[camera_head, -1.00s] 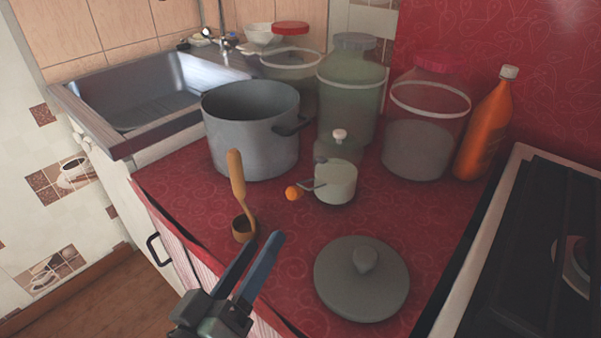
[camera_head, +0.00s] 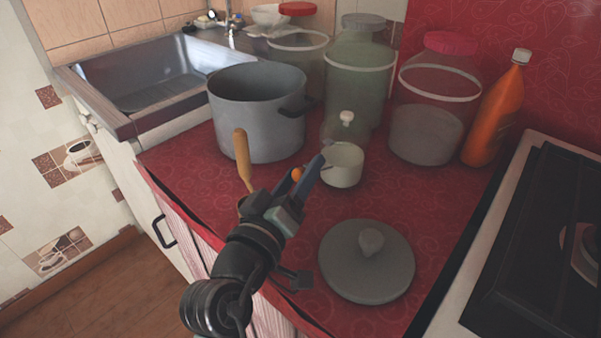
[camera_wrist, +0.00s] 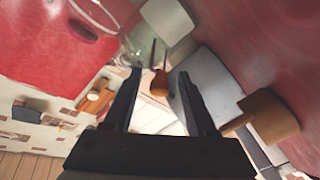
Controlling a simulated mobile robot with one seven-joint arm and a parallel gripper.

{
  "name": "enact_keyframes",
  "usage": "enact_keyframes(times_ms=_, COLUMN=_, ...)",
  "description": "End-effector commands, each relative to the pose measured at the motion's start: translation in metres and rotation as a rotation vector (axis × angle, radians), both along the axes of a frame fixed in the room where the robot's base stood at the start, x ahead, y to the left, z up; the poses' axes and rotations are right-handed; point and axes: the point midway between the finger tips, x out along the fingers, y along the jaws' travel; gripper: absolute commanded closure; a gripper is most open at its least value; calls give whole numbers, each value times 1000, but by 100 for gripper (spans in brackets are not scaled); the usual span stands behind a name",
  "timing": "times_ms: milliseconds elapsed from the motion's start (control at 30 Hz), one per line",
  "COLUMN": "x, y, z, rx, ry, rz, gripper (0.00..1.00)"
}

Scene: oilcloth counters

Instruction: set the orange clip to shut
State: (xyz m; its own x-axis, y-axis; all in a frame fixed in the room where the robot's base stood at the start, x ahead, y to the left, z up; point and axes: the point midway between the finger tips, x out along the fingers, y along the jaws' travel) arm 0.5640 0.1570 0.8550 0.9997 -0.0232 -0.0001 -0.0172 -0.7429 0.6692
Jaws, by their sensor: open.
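The orange clip (camera_head: 297,174) is a small round orange end on a thin metal wire, beside the left side of a small white pot (camera_head: 343,165). In the wrist view the clip (camera_wrist: 159,84) shows as a brownish-orange knob between the fingers, with the white pot (camera_wrist: 168,20) beyond. My gripper (camera_head: 300,170) is open, its two dark fingers on either side of the clip in the picture. In the wrist view my gripper (camera_wrist: 159,75) frames the knob with gaps on both sides. Contact cannot be told. Part of the wire is hidden in the head view.
A wooden ladle (camera_head: 243,160) stands just left of my gripper. A large grey pot (camera_head: 257,120) is behind, a grey lid (camera_head: 368,270) lies front right. A clear jar with a white knob (camera_head: 345,122) stands behind the white pot. The stove (camera_head: 530,240) is at the right.

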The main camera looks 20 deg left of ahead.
Motion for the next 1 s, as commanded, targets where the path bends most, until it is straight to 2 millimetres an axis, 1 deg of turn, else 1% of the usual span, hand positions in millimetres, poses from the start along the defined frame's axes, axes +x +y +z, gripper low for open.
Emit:
enact_keyframes(times_ms=67, x=0, y=0, z=0, rx=0, ry=0, rz=0, gripper=43)
enact_keyframes(times_ms=167, x=0, y=0, z=0, rx=0, ry=0, rz=0, gripper=59)
enact_keyframes(times_ms=300, x=0, y=0, z=0, rx=0, ry=0, rz=0, gripper=84)
enact_keyframes(times_ms=400, x=0, y=0, z=0, rx=0, ry=0, rz=0, gripper=100)
enact_keyframes(times_ms=1000, x=-1, y=0, z=-1, rx=0, ry=1, rz=0, gripper=100)
